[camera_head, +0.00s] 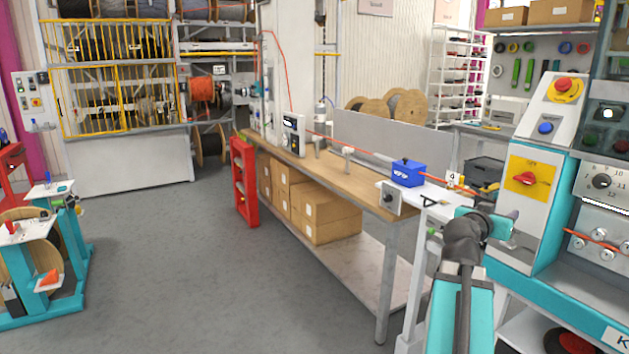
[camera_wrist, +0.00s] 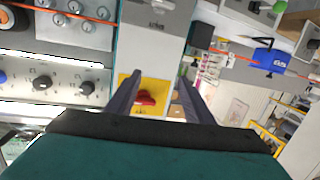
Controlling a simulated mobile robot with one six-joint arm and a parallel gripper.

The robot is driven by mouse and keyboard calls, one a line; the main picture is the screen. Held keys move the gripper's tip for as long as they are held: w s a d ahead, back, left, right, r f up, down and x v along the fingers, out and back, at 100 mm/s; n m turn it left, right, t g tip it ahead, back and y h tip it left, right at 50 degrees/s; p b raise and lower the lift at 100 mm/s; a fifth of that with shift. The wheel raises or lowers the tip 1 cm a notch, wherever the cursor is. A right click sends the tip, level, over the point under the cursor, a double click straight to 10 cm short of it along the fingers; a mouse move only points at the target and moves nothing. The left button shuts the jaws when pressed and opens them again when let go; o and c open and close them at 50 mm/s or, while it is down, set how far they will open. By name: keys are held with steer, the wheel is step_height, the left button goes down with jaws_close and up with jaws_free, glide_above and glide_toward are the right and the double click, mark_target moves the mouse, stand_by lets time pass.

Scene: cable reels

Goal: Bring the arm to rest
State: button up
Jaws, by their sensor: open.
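My arm rises from the bottom right of the head view, with its teal and dark grey wrist (camera_head: 485,223) in front of the machine. My gripper (camera_wrist: 160,84) shows in the wrist view as two dark fingers spread apart with nothing between them. Beyond the fingers is a red rotary switch (camera_wrist: 146,98) on a yellow plate. The same red switch (camera_head: 524,179) is on the teal and white cabinet in the head view. I cannot tell how far the fingers are from it. The fingertips are not clear in the head view.
A wooden workbench (camera_head: 350,180) carries a blue box (camera_head: 408,173) and a red cable. Cardboard boxes (camera_head: 333,217) sit below it. A red rack (camera_head: 244,180) stands at its far end. A teal reel stand (camera_head: 72,235) is at left. The grey floor (camera_head: 200,270) between is clear.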

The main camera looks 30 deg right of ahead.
steer(key=w+a+f+n+t+y, duration=0.1)
steer(key=w+a+f+y, duration=0.1)
steer(key=w+a+f, duration=0.4)
steer(key=w+a+f+n+y, duration=0.1)
steer(key=w+a+f, duration=0.25)
steer(key=f, duration=0.55)
steer(key=w+a+f+n+t+y, duration=0.1)
steer(key=w+a+f+n+y, duration=0.1)
steer(key=w+a+f, duration=0.35)
steer(key=w+a+f+n+g+y+p, duration=0.1)
steer(key=a+f+n+y, duration=0.1)
steer(key=a+f, duration=0.9)
steer(key=w+a+f+n+g+y+p, duration=0.15)
steer(key=a+f, duration=0.55)
steer(key=f, duration=0.8)
steer(key=s+a+f+n+g+y, duration=0.1)
steer(key=s+a+f+y, duration=0.1)
steer(key=s+a+f, duration=0.5)
steer(key=s+a+f+n+g+y, duration=0.2)
steer(key=s+a+f, duration=0.3)
steer(key=a+f, duration=0.45)
steer(key=s+a+f+n+g+y, duration=0.1)
steer(key=s+a+f+n+g, duration=0.1)
steer(key=s+a, duration=0.4)
steer(key=s+a+f+n+g+y, duration=0.1)
steer(key=s+a+f+g, duration=0.3)
steer(key=s, duration=1)
steer(key=shift+a+f+n+y, duration=0.35)
steer(key=shift+a+f+y, duration=0.35)
steer(key=shift+a, duration=0.35)
